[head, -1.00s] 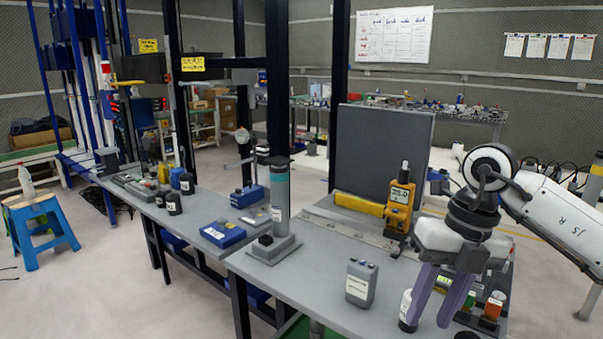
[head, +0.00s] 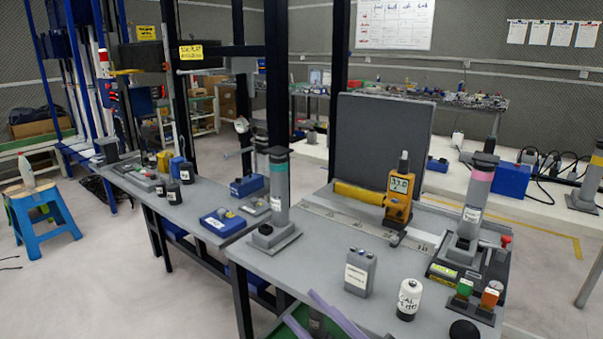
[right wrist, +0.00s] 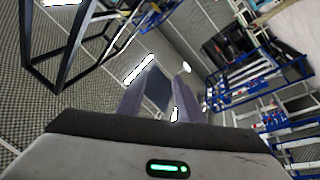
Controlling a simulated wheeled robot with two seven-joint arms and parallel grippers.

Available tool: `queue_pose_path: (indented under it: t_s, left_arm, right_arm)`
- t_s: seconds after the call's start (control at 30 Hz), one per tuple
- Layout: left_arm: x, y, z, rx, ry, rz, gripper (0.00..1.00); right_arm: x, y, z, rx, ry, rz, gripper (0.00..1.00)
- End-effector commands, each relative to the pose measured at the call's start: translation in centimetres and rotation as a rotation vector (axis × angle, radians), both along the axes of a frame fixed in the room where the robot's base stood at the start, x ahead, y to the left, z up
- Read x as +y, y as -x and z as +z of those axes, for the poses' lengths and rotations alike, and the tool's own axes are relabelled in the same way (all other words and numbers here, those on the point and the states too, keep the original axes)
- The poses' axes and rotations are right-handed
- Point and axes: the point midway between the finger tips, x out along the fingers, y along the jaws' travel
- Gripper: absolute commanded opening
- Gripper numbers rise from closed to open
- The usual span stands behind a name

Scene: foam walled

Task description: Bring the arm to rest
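My right gripper (head: 300,306) shows only as two purple fingers at the bottom edge of the head view, in front of the grey bench (head: 290,275). The rest of my right arm is out of that view. In the right wrist view, the gripper (right wrist: 161,72) has its two fingers apart. No held object can be made out; a dark panel shows in the gap, seemingly behind the fingers. My left gripper is in neither view.
A dark upright panel (head: 380,145) stands behind. A blue stool (head: 42,215) is at left.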

Motion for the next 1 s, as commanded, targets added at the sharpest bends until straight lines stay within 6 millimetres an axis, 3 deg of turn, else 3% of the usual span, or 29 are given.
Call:
queue_pose_path:
  t_s: [0.03, 0.17, 0.3, 0.4, 0.5, 0.6, 0.7, 1.0]
  left_arm:
    - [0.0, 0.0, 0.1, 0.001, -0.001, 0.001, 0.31]
    - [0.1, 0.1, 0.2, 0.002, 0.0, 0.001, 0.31]
    - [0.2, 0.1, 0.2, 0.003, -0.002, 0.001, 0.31]
    - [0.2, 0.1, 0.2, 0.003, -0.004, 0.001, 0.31]
    - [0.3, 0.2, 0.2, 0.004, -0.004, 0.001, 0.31]
    - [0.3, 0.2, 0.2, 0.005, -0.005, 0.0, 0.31]
    - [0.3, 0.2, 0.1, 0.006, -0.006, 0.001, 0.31]
    - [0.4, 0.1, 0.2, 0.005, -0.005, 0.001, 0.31]
  right_arm:
    - [-2.0, -0.1, -3.2, 0.143, -0.044, -0.098, 0.33]
    - [-6.8, 1.2, -11.8, 0.485, -0.098, -0.315, 0.33]
    - [-10.6, 6.0, -20.5, 0.819, -0.108, -0.474, 0.33]
    - [-12.2, 10.4, -25.4, 1.023, -0.102, -0.547, 0.33]
    - [-13.2, 14.4, -28.7, 1.177, -0.092, -0.59, 0.33]
    - [-13.7, 17.1, -30.5, 1.277, -0.085, -0.614, 0.33]
    - [-13.9, 18.6, -31.3, 1.325, -0.081, -0.622, 0.33]
    - [-13.9, 18.8, -31.5, 1.334, -0.079, -0.624, 0.33]
